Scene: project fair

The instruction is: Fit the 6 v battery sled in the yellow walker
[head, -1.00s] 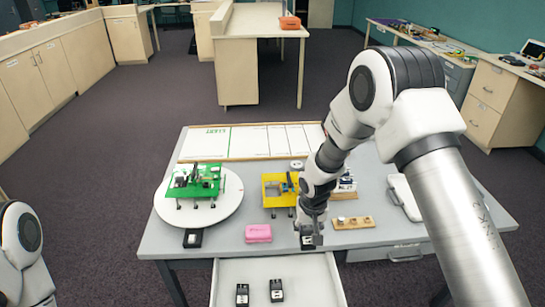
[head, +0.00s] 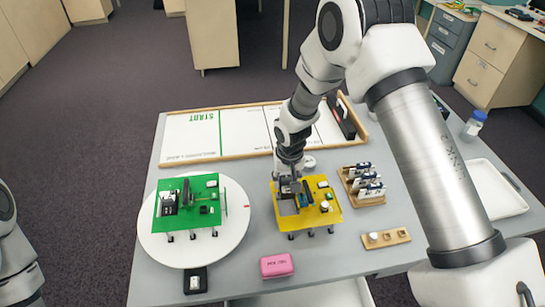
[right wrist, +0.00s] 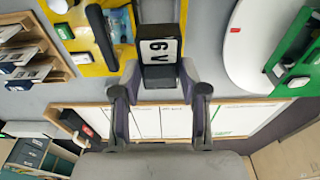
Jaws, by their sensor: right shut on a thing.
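The yellow walker (head: 325,213) stands on thin dark legs on the grey table, right of the green walker, and shows at the upper left in the right wrist view (right wrist: 92,68). My right gripper (head: 290,187) is at the walker's far left part. In the right wrist view my right gripper (right wrist: 160,88) is shut on the black battery sled (right wrist: 161,50), whose white label reads 6 V. The sled is beside the yellow plate; I cannot tell whether it touches or sits in the walker. My left gripper is out of view.
The green walker (head: 175,215) stands on a white turntable (head: 230,240). A black sled (head: 196,280) lies in front of it. A pink box (head: 277,265), a wooden block with several cards (head: 365,185) and a small wooden holder (head: 388,238) surround the yellow walker. A drawer (head: 310,296) is open below.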

